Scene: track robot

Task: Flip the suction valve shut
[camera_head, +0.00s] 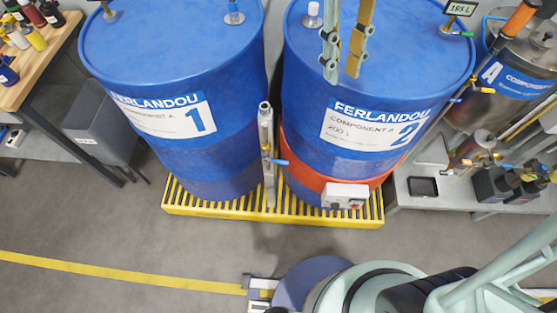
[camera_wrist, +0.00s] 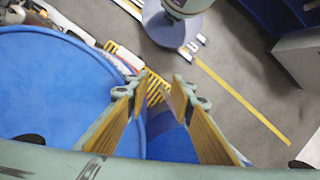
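A vertical metal pipe (camera_head: 266,145) stands in the gap between the two blue drums, with a small valve and a blue lever (camera_head: 278,162) pointing right. I cannot tell by label which is the suction valve. My gripper (camera_head: 341,74) hangs over the lid of drum 2 in the head view. It is open and empty; in the wrist view its tan-padded fingers (camera_wrist: 162,82) are apart.
Blue drum 1 (camera_head: 180,65) and drum 2 (camera_head: 385,80) stand on a yellow grated pallet (camera_head: 225,208). An orange band with a control box (camera_head: 345,196) wraps drum 2. A steel tank (camera_head: 505,85) and bench are at right.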

